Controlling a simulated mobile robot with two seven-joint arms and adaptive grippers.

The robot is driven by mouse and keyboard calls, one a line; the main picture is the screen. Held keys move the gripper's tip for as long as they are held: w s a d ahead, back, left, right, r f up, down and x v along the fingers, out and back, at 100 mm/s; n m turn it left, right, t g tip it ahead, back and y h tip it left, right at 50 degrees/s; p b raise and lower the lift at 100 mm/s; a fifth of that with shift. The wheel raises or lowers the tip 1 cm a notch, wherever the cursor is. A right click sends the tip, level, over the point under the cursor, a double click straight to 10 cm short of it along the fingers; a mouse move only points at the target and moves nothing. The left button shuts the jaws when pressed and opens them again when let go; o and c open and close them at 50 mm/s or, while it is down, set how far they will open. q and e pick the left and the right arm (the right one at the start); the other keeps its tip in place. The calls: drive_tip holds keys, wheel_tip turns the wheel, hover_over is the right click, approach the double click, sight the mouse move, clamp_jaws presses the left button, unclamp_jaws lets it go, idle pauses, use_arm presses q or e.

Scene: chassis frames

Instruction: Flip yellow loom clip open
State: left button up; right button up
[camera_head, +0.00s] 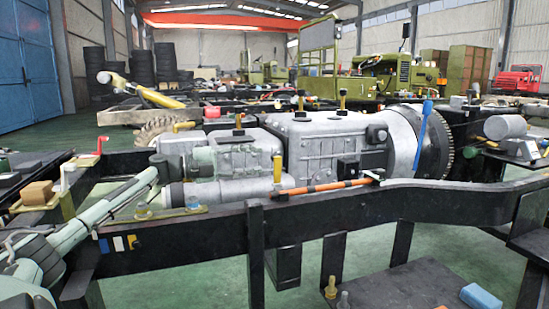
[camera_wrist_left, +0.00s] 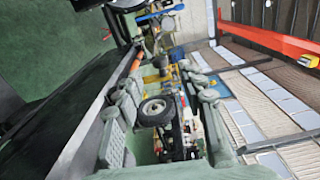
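An orange loom (camera_head: 335,185) runs along the top of the black chassis rail. A small yellow piece, apparently the loom clip (camera_head: 278,168), stands upright near the loom's left end; I cannot tell its exact opening state. My left gripper (camera_head: 268,154), grey-green, reaches in from the left in front of the engine. Its fingertips are close to the yellow piece, and contact is unclear. In the left wrist view its two fingers (camera_wrist_left: 165,92) are spread apart with nothing visibly held between them. The orange loom (camera_wrist_left: 136,61) shows just beyond them. My right gripper is not in view.
The black rail (camera_head: 360,205) spans the front. A blue lever (camera_head: 422,122) rises at right. A brown box (camera_head: 38,192) sits at left. A blue block (camera_head: 481,297) lies low right.

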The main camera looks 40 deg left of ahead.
sight(275, 158)
use_arm(q)
drive_tip(key=shift+x, duration=3.4)
clamp_jaws()
